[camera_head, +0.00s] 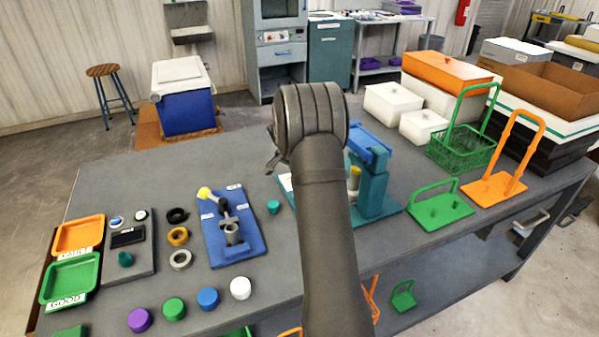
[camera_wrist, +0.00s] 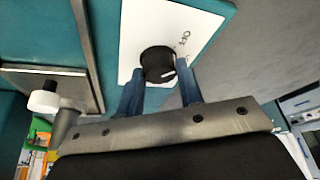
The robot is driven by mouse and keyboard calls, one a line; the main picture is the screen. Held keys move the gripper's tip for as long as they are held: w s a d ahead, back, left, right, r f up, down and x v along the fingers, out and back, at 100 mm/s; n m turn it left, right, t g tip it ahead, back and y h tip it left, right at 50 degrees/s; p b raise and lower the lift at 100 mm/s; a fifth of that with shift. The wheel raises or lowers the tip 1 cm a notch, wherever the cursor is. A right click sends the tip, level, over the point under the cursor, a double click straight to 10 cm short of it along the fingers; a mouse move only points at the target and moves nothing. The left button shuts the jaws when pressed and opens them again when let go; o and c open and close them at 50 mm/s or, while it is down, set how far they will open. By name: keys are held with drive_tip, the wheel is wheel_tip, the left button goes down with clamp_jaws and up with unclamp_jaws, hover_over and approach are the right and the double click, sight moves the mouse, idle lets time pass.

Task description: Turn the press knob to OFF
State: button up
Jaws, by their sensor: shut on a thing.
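The press (camera_head: 372,185) is a teal frame with a blue top, standing mid-table behind my arm. Its knob (camera_wrist: 157,60) is black and round on a white plate (camera_wrist: 205,25) in the wrist view. A small dark label is printed on the plate to the right of the knob; I cannot read it surely. My gripper (camera_wrist: 160,80) has its two blue fingers on either side of the knob, shut on it. The knob's pointer direction is not clear. In the head view my arm hides the gripper and knob; only the plate's left edge (camera_head: 285,183) shows.
A blue fixture (camera_head: 232,245) with a yellow-tipped lever stands left of my arm. Coloured caps (camera_head: 208,298) lie along the front edge. A green holder (camera_head: 440,207) and a green basket (camera_head: 462,150) stand right of the press. The table's back left is clear.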

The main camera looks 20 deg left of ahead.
drive_tip(key=shift+n+y, duration=0.6)
drive_tip(key=shift+n, duration=0.9)
drive_tip(key=o, duration=1)
drive_tip(key=v, duration=1.7)
drive_tip(key=shift+s+r, duration=0.15)
drive_tip(key=shift+d, duration=0.1)
